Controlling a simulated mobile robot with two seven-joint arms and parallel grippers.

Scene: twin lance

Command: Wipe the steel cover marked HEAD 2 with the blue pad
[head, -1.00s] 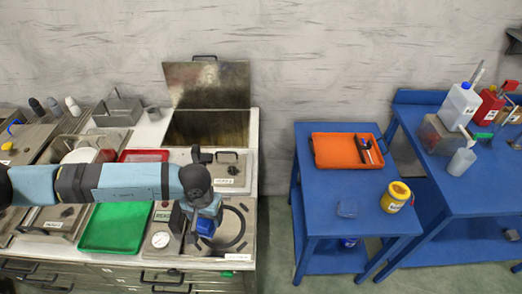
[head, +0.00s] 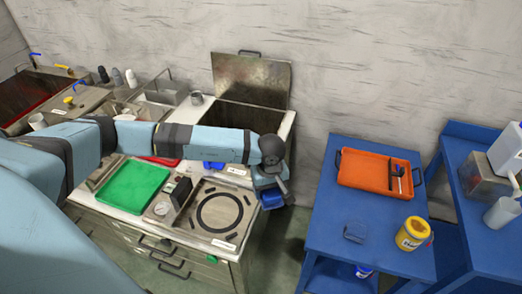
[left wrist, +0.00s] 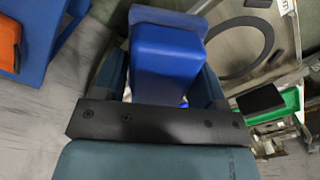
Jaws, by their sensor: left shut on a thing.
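My left gripper (head: 267,187) is shut on the blue pad (head: 273,199), just off the right edge of the steel worktop, with the floor gap below. In the left wrist view the blue pad (left wrist: 166,52) sits between the two fingers. My right gripper is not in view.
A steel plate with a dark ring (head: 220,212) and a green tray (head: 133,187) are in front of my forearm. An open-lidded steel well (head: 245,118) is behind. On the right, a blue table (head: 335,222) carries an orange tray (head: 350,168) and yellow tub (head: 412,233).

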